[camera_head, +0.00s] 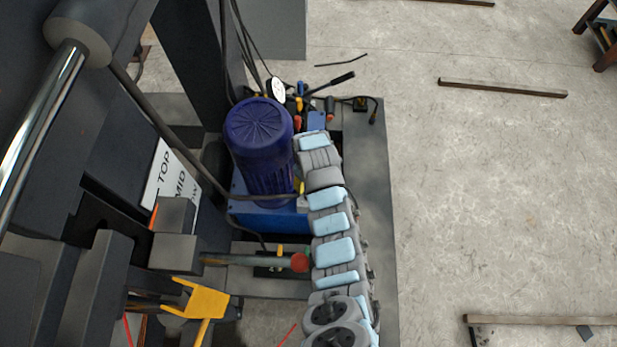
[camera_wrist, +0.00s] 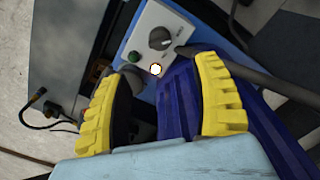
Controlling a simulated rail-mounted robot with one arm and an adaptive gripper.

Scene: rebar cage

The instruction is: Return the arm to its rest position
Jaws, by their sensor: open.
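My gripper (camera_wrist: 163,68) shows in the wrist view with its two yellow-padded fingers spread apart and nothing between the pads. Beyond the fingers is a grey control box (camera_wrist: 148,38) with a dark knob, a green button and a lit lamp. A ribbed blue motor (camera_wrist: 262,130) lies behind and beside the right finger. In the head view my grey and light-blue arm runs up along the right side of the blue motor (camera_head: 258,140), close to it. My fingers cannot be made out clearly there.
A red-knobbed lever (camera_head: 299,262) is close to my arm's left side. A yellow fork-shaped part (camera_head: 203,300) is lower left. The concrete floor (camera_head: 490,200) at right is mostly clear, with a few bars (camera_head: 502,88).

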